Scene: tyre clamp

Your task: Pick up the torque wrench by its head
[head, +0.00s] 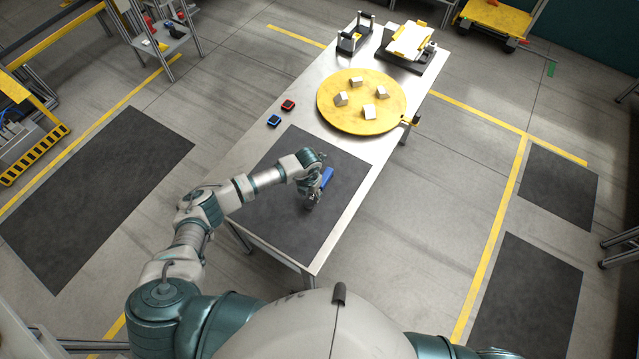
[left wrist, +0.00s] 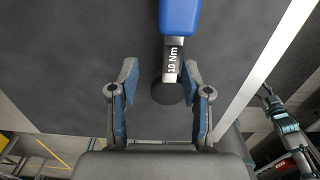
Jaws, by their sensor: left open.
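The torque wrench (left wrist: 180,18) lies on the dark mat, with a blue handle, a grey shaft marked "10 Nm" and a dark round head (left wrist: 168,90). In the left wrist view the handle runs off the top edge. My left gripper (left wrist: 160,76) is open, with one finger on each side of the head and gaps between. I cannot tell its exact height over the mat. In the head view the blue handle (head: 327,177) shows beside my left gripper (head: 309,201), which hides the wrench's head. My right gripper is not in view.
The dark mat (head: 285,225) covers the near end of the metal table (head: 250,143). A yellow round plate (head: 338,118) with several metal blocks stands farther back. A red item (head: 288,105) and a blue item (head: 274,120) lie near the left edge. Black fixtures (head: 353,40) stand at the far end.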

